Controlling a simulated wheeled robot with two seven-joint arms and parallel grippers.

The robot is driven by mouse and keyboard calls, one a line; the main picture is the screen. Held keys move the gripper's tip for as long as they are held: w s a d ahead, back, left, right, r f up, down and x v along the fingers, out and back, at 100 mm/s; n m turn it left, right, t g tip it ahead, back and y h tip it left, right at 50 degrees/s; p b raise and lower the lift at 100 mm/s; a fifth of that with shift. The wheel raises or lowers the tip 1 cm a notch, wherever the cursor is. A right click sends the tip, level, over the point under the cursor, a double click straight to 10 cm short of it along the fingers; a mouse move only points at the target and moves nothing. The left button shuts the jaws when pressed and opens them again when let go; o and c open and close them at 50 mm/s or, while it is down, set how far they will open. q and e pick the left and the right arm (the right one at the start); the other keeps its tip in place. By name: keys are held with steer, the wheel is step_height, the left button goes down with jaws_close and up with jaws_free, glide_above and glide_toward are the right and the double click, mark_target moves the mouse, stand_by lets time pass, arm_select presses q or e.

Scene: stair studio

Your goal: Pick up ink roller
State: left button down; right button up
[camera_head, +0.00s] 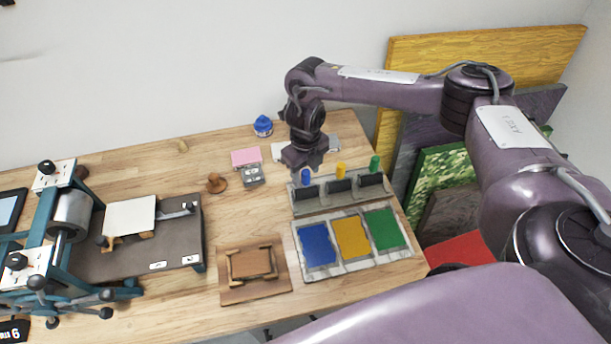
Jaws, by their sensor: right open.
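Three ink rollers stand in a grey rack (325,207) at the back right of the table. One has a blue handle (306,177), one a yellow handle (340,171) and one a green handle (374,163). Their black rollers sit low in the rack. My right gripper (309,170) is open and points down just above the blue-handled roller, at the rack's left end. I cannot tell whether its fingers touch the handle. My left gripper is not in view.
An ink tray (297,245) with blue, yellow and green pads lies in front of the rack. A printing press (70,215) stands at left. A wooden block on a board (227,288), a stamp (216,183) and a blue jar (263,125) are nearby. Coloured panels (480,50) lean beyond the right edge.

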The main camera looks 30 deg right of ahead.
steer(key=shift+f, duration=0.6)
steer(key=shift+c, duration=2.3)
jaws_close()
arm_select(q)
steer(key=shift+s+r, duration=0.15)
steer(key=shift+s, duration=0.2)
